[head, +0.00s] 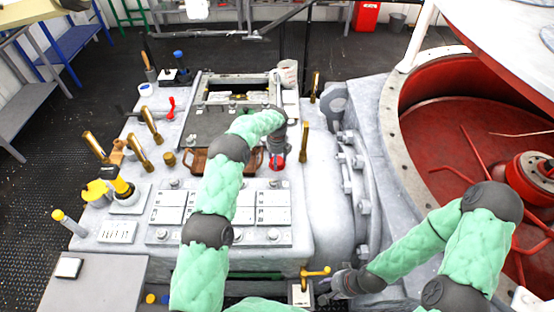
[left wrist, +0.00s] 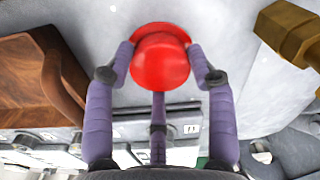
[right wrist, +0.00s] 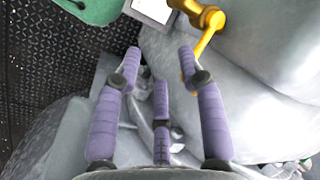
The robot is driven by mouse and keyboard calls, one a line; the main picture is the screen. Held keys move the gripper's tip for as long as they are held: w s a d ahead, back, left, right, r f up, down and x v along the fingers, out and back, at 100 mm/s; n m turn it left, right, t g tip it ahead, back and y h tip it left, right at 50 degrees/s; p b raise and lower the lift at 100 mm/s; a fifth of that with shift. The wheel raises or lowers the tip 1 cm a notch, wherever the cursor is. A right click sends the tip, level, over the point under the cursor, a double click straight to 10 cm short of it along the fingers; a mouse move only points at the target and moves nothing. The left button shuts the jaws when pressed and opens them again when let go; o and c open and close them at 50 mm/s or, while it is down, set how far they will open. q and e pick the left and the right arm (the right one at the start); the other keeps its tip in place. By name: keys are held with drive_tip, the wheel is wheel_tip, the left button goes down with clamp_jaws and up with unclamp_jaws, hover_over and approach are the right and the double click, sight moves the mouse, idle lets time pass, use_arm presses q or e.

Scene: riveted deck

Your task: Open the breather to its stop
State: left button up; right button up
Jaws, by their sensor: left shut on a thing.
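A red round-topped knob with a wider red flange, which looks like the breather, stands on the grey housing, in the left wrist view (left wrist: 160,62) and partly hidden in the head view (head: 277,161). My left gripper (left wrist: 166,60) is closed around it, with a purple finger against each side and a third finger behind. In the head view my left gripper (head: 279,150) reaches it from above. My right gripper (right wrist: 160,65) is open and empty, its fingers apart near a yellow lever (right wrist: 206,35). That lever also shows in the head view (head: 316,272), just left of my right gripper (head: 332,287).
A brown wooden piece (head: 201,161) sits left of the red knob, and a brass post (head: 304,142) stands to its right. A panel of white plates (head: 232,207) lies in front. Another red lever (head: 171,108) and several brass levers stand at the left. A red drum (head: 440,125) is at the right.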

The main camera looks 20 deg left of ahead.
use_arm(q)
drive_tip(key=o, duration=1.2)
drive_tip(key=shift+s+d+f, duration=0.1)
drive_tip(key=shift+f, duration=0.05)
drive_tip(key=shift+c, duration=0.2)
drive_tip(key=shift+r, duration=0.6)
wheel_tip(320, 180, up, 11)
drive_tip(key=shift+f, duration=0.1)
